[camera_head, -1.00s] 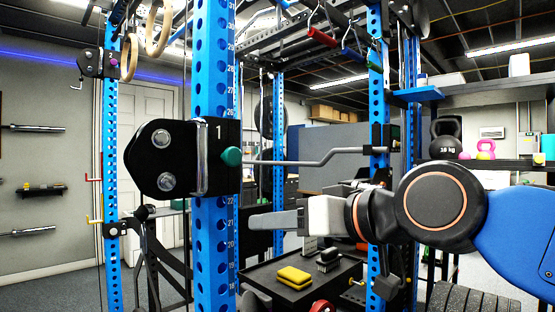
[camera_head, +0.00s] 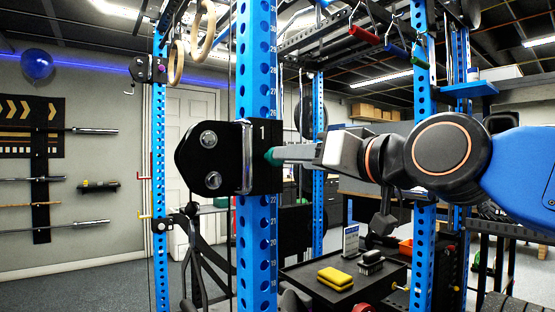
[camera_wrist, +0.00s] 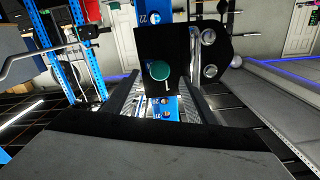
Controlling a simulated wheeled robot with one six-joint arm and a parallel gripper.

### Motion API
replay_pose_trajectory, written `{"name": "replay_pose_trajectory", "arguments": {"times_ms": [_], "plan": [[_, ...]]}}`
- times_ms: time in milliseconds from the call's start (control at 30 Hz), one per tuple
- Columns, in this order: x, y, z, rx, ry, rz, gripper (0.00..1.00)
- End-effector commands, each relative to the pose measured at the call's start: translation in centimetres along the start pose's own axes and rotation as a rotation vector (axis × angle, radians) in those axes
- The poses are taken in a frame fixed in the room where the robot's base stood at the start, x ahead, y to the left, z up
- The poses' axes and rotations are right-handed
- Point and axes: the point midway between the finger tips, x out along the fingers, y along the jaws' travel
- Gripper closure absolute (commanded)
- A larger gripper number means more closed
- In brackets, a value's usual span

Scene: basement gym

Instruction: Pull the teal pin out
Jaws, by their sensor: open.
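The teal pin (camera_head: 273,157) has a round knob on the right side of the black bracket (camera_head: 212,158) marked 1, on the blue upright (camera_head: 256,80). My gripper (camera_head: 290,153) comes level from the right, its fingertips at the knob and partly covering it. In the wrist view the teal pin (camera_wrist: 159,71) faces me on the black plate. My gripper (camera_wrist: 157,88) is open there, one finger on each side just below the knob. I cannot tell whether either finger touches it. The pin's shaft is hidden.
A black tray (camera_head: 300,272) with a yellow block (camera_head: 335,278) and a dark brush (camera_head: 371,262) lies below my arm. Another blue upright (camera_head: 423,70) stands behind my arm. Wall-mounted bars (camera_head: 75,131) are at the far left.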

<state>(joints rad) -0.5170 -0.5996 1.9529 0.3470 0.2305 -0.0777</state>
Motion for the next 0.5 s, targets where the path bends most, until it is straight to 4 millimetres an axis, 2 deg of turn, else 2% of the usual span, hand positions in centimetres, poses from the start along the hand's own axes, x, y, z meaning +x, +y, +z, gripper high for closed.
{"name": "replay_pose_trajectory", "arguments": {"times_ms": [300, 500], "plan": [[5.0, 0.0, 0.0, 0.001, -0.001, 0.001, 0.5], [7.1, 0.0, 0.0, 0.002, -0.001, 0.0, 0.5]]}}
